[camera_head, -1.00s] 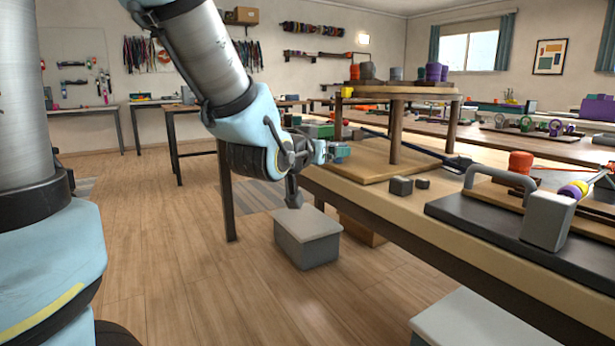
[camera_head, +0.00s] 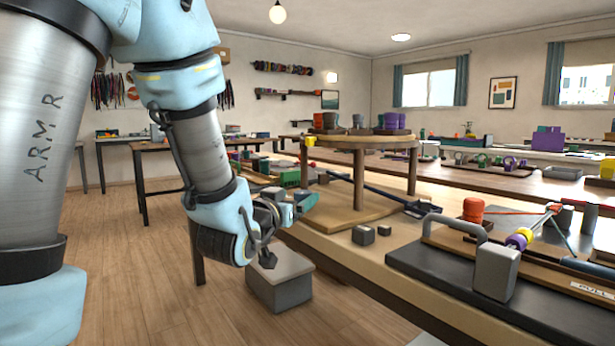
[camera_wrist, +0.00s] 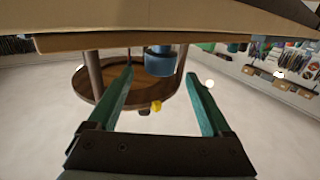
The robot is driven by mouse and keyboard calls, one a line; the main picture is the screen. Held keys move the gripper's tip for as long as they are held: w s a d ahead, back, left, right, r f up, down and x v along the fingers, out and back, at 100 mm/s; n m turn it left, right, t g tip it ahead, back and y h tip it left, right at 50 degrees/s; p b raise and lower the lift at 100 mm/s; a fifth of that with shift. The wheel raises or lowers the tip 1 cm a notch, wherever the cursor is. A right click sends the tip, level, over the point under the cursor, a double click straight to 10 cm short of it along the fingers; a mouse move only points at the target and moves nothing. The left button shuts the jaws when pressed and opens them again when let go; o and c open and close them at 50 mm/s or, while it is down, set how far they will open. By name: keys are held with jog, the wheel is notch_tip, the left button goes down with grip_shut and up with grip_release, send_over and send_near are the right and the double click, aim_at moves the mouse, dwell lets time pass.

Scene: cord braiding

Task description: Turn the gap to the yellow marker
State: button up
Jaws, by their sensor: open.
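A round wooden stand (camera_head: 345,143) on posts rises from a wooden base at the left end of the near bench. Grey, red and purple spools (camera_head: 392,121) stand on its top. A small yellow marker (camera_head: 310,140) sits at the left of its rim. Which space between spools is the gap, I cannot tell. My gripper (camera_head: 304,203) is left of the stand, below its top, open and apart from it. In the wrist view, which looks upside down, the open teal fingers (camera_wrist: 160,75) have the yellow marker (camera_wrist: 156,105) between them in the picture, farther off.
Two dark blocks (camera_head: 363,235) lie before the stand. A black board with a grey handle (camera_head: 455,224) is to the right. A grey box (camera_head: 280,287) stands on the floor. The floor at left is clear.

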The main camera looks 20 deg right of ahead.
aim_at(307, 191)
jog(key=shift+r+p+x, duration=0.2)
jog(key=shift+p+x, duration=0.8)
jog(key=shift+p, duration=1.7)
jog(key=shift+f+p+x, duration=0.1)
jog(key=shift+p+x, duration=0.15)
jog(key=shift+x, duration=1.15)
jog(key=shift+f+p+x, duration=0.15)
jog(key=shift+p+x, duration=0.1)
jog(key=shift+x, duration=1.1)
grip_shut()
